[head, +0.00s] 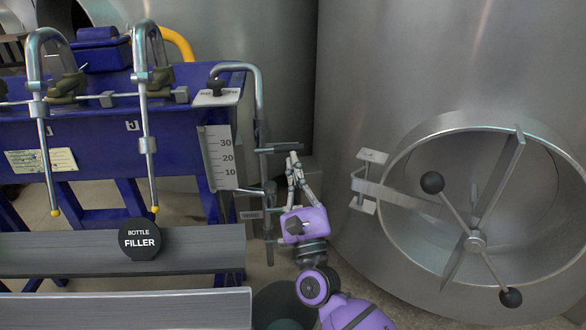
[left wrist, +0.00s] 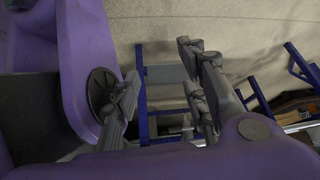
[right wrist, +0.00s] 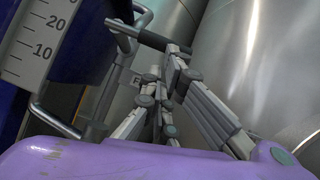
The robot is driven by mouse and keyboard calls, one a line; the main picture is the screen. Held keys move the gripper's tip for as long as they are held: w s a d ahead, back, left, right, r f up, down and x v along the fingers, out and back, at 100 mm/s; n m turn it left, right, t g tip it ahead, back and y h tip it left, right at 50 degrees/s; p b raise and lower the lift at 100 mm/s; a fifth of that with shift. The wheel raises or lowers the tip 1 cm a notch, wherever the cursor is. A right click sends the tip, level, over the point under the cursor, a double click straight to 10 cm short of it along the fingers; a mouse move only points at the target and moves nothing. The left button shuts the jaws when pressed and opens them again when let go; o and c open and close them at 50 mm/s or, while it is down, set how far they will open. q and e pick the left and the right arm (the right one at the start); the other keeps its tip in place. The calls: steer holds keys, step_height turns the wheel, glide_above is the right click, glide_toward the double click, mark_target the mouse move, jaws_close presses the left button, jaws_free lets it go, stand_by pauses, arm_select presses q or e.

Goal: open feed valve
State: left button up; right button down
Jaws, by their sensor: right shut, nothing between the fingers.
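A grey metal pipe (head: 260,105) comes down at the right end of the blue filler. A dark horizontal lever (head: 287,146) sticks out from it to the right; it also shows in the right wrist view (right wrist: 140,34). A small label (right wrist: 136,82) beside the pipe shows only an "F". My right gripper (head: 293,156) is shut and empty, its tips just below the lever's outer end; I cannot tell whether they touch it. My left gripper (left wrist: 157,85) is open and empty, outside the head view.
A large steel tank with a round open hatch (head: 433,126) and a spoked, knobbed handle (head: 475,243) stands close on the right. The blue filler (head: 180,110) with its scale (head: 220,158) stands left. Grey rails (head: 60,255) lie in front.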

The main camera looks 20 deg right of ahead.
arm_select(q)
steer(key=w+r+t+p, duration=0.1)
steer(key=w+r+p, duration=0.2)
steer(key=r+p, duration=0.8)
steer(key=w+r+t+p, duration=0.1)
steer(key=w+r+p, duration=0.2)
steer(key=r+p, duration=0.9)
steer(key=shift+w+r+p, duration=0.15)
steer(key=shift+r+p, duration=0.1)
steer(key=shift+p, duration=0.65)
arm_select(e)
step_height(320, 180, up, 11)
steer(key=a+n+g+y, duration=0.1)
steer(key=n+g+y, duration=0.6)
steer(key=n, duration=1.3)
steer(key=shift+w+a+f+n+y, duration=0.25)
steer(key=shift+n+y, duration=0.15)
steer(key=shift+y, duration=0.6)
arm_select(q)
steer(key=shift+w+r, duration=0.1)
arm_select(e)
steer(key=shift+g, duration=0.3)
arm_select(q)
steer(key=shift+d, duration=0.1)
